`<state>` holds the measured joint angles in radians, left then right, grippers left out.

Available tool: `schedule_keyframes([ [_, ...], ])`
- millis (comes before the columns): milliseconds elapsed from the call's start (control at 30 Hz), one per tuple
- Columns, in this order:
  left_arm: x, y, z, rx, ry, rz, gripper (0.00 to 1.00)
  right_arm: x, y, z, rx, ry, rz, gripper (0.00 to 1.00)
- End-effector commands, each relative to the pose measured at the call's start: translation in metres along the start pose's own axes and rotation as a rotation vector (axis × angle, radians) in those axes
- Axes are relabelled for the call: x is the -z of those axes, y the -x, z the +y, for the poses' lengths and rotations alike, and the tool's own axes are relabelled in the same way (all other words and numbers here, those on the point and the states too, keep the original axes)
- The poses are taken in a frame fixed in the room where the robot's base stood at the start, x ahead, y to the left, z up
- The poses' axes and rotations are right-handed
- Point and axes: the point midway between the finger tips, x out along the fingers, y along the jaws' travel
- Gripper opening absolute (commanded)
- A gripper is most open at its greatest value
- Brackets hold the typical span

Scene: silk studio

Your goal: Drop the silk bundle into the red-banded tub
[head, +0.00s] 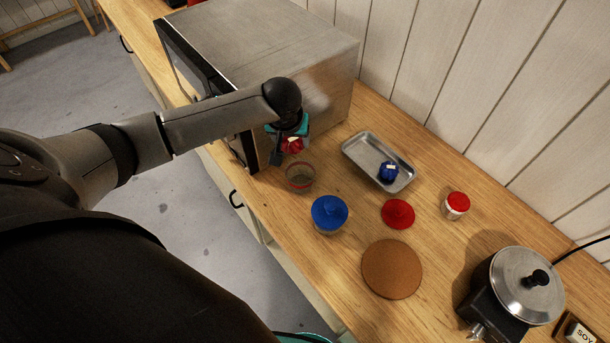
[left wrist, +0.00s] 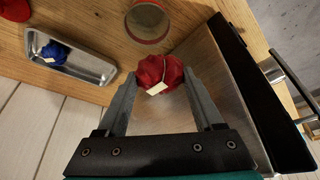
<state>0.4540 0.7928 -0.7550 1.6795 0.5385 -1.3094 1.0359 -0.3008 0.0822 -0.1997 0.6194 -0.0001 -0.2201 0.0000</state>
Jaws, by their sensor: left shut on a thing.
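My left gripper (head: 284,150) is shut on a red silk bundle (head: 292,145) with a pale tag. In the left wrist view the bundle (left wrist: 158,72) sits between the two fingertips (left wrist: 160,84). The red-banded tub (head: 299,177) is clear, round and open, on the counter just below and right of the gripper in the head view. Its open mouth and red band also show in the left wrist view (left wrist: 147,21), beyond the bundle. The bundle is held above the counter, apart from the tub. My right gripper is not in view.
A metal tray (head: 362,153) holds a blue bundle (head: 388,172). A blue-lidded tub (head: 329,214), red lid (head: 397,213), cork mat (head: 391,268), red-topped jar (head: 456,205) and metal pot (head: 527,285) stand on the counter. A large metal appliance (head: 265,45) is close behind the gripper.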

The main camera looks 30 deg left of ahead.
Motion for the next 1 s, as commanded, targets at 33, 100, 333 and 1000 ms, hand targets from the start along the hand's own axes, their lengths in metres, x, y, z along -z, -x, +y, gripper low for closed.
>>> schedule_keyframes([
  [33,-0.003,-0.006,0.000,0.002,0.000,-0.002,0.14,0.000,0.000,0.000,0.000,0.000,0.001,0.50],
  [100,-0.007,-0.015,0.000,0.001,0.000,-0.003,0.14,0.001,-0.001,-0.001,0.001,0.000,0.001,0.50],
  [333,-0.017,-0.039,0.000,-0.001,-0.001,0.000,0.14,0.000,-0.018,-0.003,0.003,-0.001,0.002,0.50],
  [1000,-0.019,-0.045,0.000,-0.001,-0.001,0.000,0.80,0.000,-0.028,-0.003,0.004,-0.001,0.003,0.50],
])
